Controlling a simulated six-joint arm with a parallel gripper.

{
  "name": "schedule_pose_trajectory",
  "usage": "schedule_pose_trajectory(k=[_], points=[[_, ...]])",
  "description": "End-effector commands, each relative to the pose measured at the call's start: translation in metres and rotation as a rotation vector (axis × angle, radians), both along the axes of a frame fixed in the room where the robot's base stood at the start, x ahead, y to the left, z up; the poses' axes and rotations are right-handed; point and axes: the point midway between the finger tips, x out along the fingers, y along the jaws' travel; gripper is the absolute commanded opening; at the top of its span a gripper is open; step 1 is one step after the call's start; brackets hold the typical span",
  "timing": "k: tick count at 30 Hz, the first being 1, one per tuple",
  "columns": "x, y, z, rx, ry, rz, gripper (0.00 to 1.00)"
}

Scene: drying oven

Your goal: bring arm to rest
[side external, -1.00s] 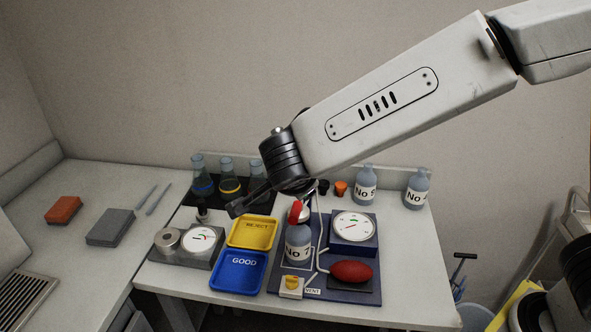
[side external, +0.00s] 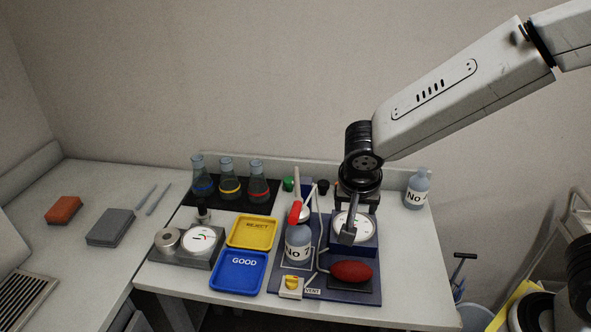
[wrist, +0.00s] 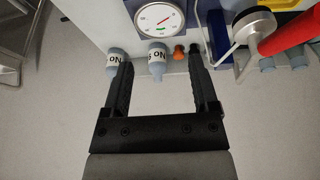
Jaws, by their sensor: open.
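My gripper (side external: 350,224) is open and empty. In the side external view it hangs in front of the round white gauge (side external: 341,222) on its blue block and covers part of it. In the wrist view both black fingers of my gripper (wrist: 160,62) are spread wide with nothing held between them. I cannot tell the exact height of the gripper above the bench.
A grey bottle (side external: 298,244), a red bulb (side external: 351,271) and a yellow valve (side external: 291,283) are on the blue base. Yellow (side external: 252,246) and blue (side external: 215,282) trays lie left of it. Several flasks (side external: 228,183) stand behind. Another bottle (side external: 417,190) stands at the back right.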

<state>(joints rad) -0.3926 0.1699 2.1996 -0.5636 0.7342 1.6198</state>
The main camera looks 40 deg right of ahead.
Motion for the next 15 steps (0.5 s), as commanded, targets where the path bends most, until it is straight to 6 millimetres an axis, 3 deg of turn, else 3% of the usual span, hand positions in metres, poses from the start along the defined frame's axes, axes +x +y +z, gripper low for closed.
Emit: schedule_pose_trajectory(k=[15], points=[[-0.037,-0.04,-0.025,0.084,0.15,0.374,0.76]])
